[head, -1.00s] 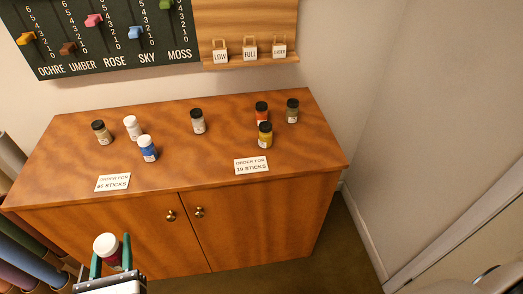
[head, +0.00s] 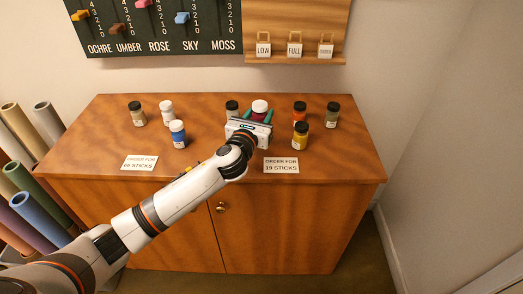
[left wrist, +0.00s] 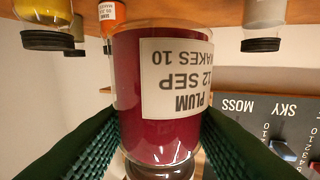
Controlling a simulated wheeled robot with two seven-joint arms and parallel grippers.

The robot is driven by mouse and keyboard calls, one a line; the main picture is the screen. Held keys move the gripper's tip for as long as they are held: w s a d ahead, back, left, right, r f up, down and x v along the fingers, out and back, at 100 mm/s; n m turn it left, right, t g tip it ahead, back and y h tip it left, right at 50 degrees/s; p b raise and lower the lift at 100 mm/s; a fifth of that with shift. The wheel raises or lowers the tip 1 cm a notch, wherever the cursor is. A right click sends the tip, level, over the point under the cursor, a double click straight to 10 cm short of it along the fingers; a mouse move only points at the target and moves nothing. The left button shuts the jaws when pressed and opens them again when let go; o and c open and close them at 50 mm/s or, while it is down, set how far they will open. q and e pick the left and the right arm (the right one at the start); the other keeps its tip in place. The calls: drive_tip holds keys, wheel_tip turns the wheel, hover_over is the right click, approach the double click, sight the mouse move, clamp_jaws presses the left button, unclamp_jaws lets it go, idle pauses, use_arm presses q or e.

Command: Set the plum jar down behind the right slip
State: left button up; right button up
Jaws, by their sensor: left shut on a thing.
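The plum jar (head: 260,106) has a white lid and a deep red body. My left gripper (head: 257,117) is shut on it, over the cabinet top behind the right slip (head: 281,165), which reads 19 sticks. In the left wrist view, upside down, the plum jar (left wrist: 160,95) stands upright between the green fingers, its label facing the camera. Whether its base touches the wood cannot be told. The left slip (head: 139,163) lies at the front left. My right gripper is not in view.
Blue (head: 177,133), white (head: 166,112) and tan (head: 137,115) jars stand left on the cabinet top (head: 220,165).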

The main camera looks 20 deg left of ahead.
use_arm(q)
drive_tip(key=shift+w+a+r, duration=0.15)
drive_tip(key=shift+w+r, duration=0.35)
drive_tip(key=shift+w, duration=0.25)
drive_tip(key=shift+w+f, duration=0.1)
drive_tip(key=shift+w, duration=0.15)
wheel_tip(320, 180, down, 4)
drive_tip(key=shift+f+b, duration=0.25)
drive_tip(key=shift+b, duration=0.5)
wheel_tip(320, 180, down, 5)
drive_tip(key=shift+w+r+b, duration=0.1)
drive_tip(key=shift+b, duration=0.7)
drive_tip(key=o, duration=1)
